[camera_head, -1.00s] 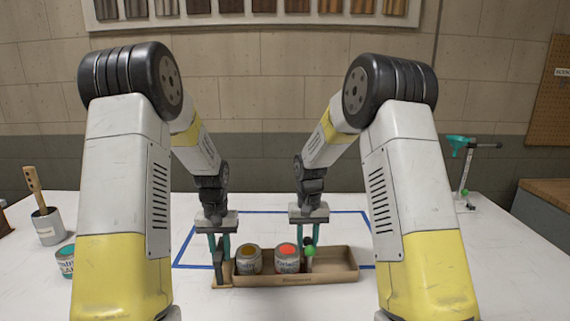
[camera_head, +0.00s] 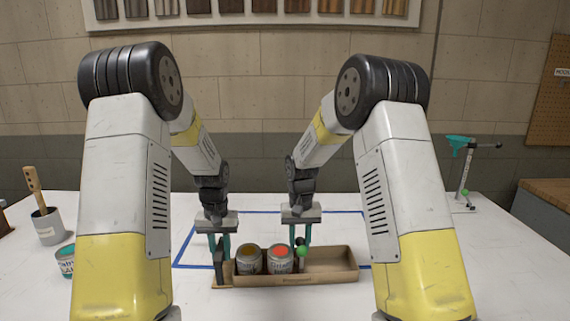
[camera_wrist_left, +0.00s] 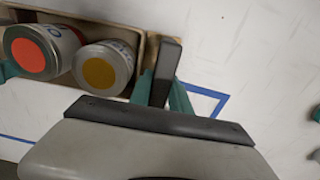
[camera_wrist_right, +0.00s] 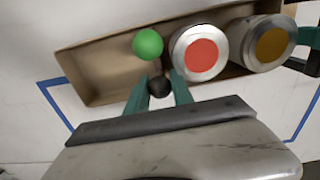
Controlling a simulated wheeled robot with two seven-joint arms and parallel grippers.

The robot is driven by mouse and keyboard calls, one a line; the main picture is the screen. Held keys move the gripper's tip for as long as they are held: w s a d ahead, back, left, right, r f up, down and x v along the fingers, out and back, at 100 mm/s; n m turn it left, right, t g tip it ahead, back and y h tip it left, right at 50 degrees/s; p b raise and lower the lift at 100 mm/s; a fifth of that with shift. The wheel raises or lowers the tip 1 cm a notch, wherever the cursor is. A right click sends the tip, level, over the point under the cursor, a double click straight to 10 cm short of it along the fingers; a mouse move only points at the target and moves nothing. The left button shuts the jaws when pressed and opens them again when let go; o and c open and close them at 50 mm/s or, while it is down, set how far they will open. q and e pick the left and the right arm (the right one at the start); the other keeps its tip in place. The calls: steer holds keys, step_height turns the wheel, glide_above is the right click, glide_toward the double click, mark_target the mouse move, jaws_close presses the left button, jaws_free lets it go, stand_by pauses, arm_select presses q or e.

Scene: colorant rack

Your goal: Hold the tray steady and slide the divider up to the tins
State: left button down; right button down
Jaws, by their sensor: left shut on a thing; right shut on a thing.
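The long brown tray (camera_head: 332,276) lies on the white table. An ochre-topped tin (camera_head: 249,260) and a red-topped tin (camera_head: 280,262) stand side by side in its left part. My left gripper (camera_head: 219,250) is shut on a dark upright grip (camera_wrist_left: 167,72) at the tray's left end. My right gripper (camera_head: 300,240) is shut on the divider, whose green ball (camera_head: 302,251) shows just right of the red tin; the ball also shows in the right wrist view (camera_wrist_right: 147,44). Whether the divider touches the red tin I cannot tell.
The tray's right part is empty. Blue tape (camera_head: 185,247) marks a rectangle around the tray area. A teal-topped tin (camera_head: 66,260) and a grey pot with a brush (camera_head: 47,226) stand at the left. A stand with a teal funnel (camera_head: 463,172) is at the back right.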

mark_target(286, 245)
arm_select(q)
steer(key=shift+d, duration=0.15)
arm_select(e)
steer(key=shift+a, duration=0.25)
steer(key=shift+a, duration=1)
steer(key=shift+s+a, duration=0.1)
steer(key=shift+a, duration=0.7)
steer(key=c, duration=1)
jaws_free()
steer(key=r, duration=1.2)
steer(key=shift+d, duration=0.2)
